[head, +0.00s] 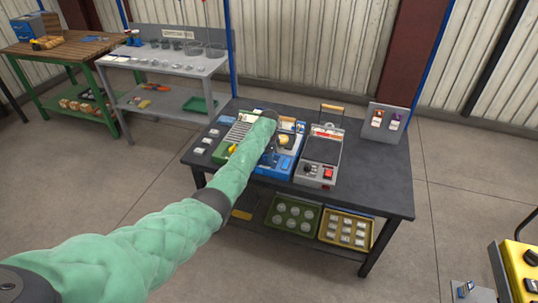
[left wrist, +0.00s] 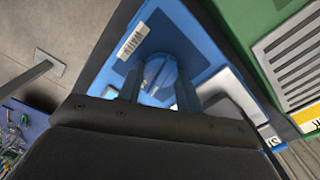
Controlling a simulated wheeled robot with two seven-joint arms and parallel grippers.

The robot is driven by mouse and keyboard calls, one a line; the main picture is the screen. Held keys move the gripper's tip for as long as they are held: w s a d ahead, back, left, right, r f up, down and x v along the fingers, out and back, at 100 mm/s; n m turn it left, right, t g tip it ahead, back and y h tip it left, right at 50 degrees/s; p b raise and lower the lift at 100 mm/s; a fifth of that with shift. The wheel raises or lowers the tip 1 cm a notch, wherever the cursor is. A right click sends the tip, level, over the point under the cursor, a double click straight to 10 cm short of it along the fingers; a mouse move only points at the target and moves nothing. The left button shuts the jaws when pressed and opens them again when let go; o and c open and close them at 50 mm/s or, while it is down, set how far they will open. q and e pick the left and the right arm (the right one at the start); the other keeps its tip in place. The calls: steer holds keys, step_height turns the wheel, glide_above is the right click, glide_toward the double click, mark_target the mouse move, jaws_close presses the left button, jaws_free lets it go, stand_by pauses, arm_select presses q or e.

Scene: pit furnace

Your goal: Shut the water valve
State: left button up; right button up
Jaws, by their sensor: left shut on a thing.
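A blue unit (head: 285,160) stands on the dark table between a green unit and a grey unit. A round blue knob (left wrist: 158,72), which looks like the water valve, sits on that face between my fingers. My left gripper (left wrist: 158,92) is shut on this knob, one finger on each side. In the head view my green-sleeved arm hides much of the left gripper (head: 267,158) and the knob. My right gripper is in neither view.
The green unit (left wrist: 270,25) with a slatted panel is close beside the blue one. The grey unit (head: 322,150) stands to the right. Trays (head: 292,214) lie on the shelf below.

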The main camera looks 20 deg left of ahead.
arm_select(q)
steer(key=n, duration=0.2)
steer(key=n+p, duration=0.1)
steer(key=shift+w+r+n, duration=0.1)
steer(key=shift+r+n, duration=0.1)
steer(key=shift+n, duration=0.6)
steer(key=n+p, duration=0.1)
steer(key=n, duration=0.2)
steer(key=shift+a+n, duration=0.1)
steer(key=shift+n, duration=0.3)
steer(key=n+p, duration=0.1)
steer(key=n, duration=0.3)
steer(key=shift+a+n+p, duration=0.1)
steer(key=shift+n+p, duration=0.25)
steer(key=shift+n, duration=0.95)
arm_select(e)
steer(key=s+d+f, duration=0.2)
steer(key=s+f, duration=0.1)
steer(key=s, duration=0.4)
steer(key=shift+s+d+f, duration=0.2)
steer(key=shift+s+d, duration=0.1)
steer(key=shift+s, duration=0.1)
arm_select(q)
steer(key=shift+w, duration=0.1)
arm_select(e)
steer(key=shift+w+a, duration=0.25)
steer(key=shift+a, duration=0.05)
